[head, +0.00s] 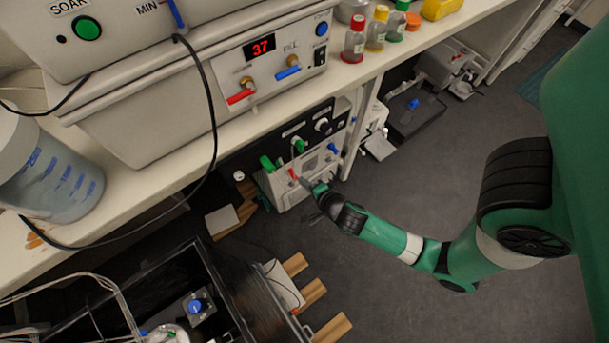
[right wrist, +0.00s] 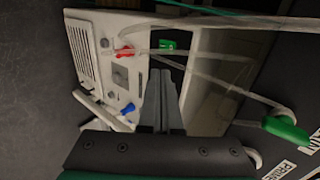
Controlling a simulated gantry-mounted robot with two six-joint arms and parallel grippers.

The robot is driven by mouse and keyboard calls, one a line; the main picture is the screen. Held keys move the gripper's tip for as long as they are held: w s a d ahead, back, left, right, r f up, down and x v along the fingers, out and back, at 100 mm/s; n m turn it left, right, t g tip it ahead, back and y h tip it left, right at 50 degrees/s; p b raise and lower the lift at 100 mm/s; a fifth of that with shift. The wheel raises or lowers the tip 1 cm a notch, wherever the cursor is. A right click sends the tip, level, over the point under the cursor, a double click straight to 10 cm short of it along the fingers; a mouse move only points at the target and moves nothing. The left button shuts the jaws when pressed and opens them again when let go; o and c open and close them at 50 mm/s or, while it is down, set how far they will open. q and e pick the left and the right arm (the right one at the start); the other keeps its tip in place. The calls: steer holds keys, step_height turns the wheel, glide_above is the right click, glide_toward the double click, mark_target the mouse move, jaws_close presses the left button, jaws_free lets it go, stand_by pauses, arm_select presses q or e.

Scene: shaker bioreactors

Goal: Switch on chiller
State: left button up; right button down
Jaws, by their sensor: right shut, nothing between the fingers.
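A white unit (head: 287,200) stands on the floor under the bench; I take it as the chiller, though no label for it is readable. Its front has a red handle (head: 293,174) and a blue handle (head: 333,148). In the right wrist view the white panel (right wrist: 108,40) shows the red handle (right wrist: 124,52), the blue handle (right wrist: 128,107) and a small grey square (right wrist: 121,77) between them. My right gripper (head: 308,185) is shut and empty, close in front of this unit. Whether it touches the panel is unclear. My left gripper is not in view.
A black panel (head: 290,130) with knobs is above the unit, and green handles (head: 267,163) are near it. Clear tubing (right wrist: 195,54) crosses the right wrist view. A black open box (head: 215,275) stands at the lower left.

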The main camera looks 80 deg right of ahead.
steer(key=shift+s+a+f+p, duration=0.1)
steer(key=shift+s+f+p, duration=0.05)
steer(key=shift+f+p, duration=0.5)
steer(key=shift+f, duration=0.15)
steer(key=b, duration=0.4)
glide_toward(281, 164)
steer(key=x, duration=0.5)
steer(key=shift+w+d+f, duration=0.3)
steer(key=shift+w, duration=0.15)
